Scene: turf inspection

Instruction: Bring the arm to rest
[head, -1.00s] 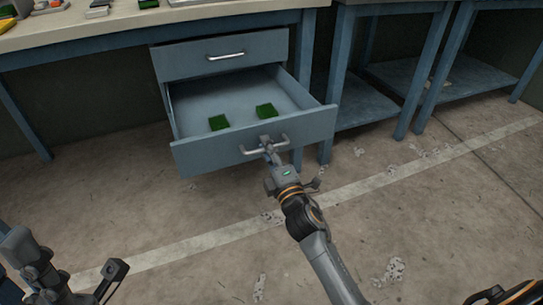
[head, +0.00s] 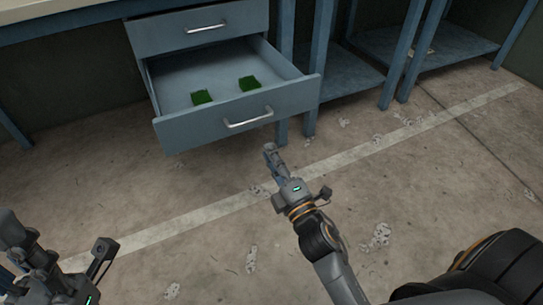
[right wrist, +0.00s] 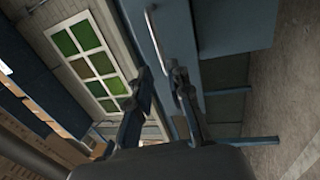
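The lower drawer (head: 240,118) of the blue bench is pulled open, with two green turf squares, a left one (head: 202,97) and a right one (head: 249,83), lying inside. Its silver handle (head: 248,117) is free. My right gripper (head: 270,150) is just in front of and below the handle, apart from it. In the right wrist view its two fingers (right wrist: 160,72) stand apart with nothing between them, and the drawer handle (right wrist: 156,42) shows beyond them. My left gripper (head: 12,228) is at the lower left edge, and its finger opening cannot be made out.
A closed upper drawer (head: 198,29) sits above the open one. Blue benches with low shelves (head: 345,82) stand to the right. In the right wrist view a white-framed tray (right wrist: 83,55) of green and brown squares lies on the worktop.

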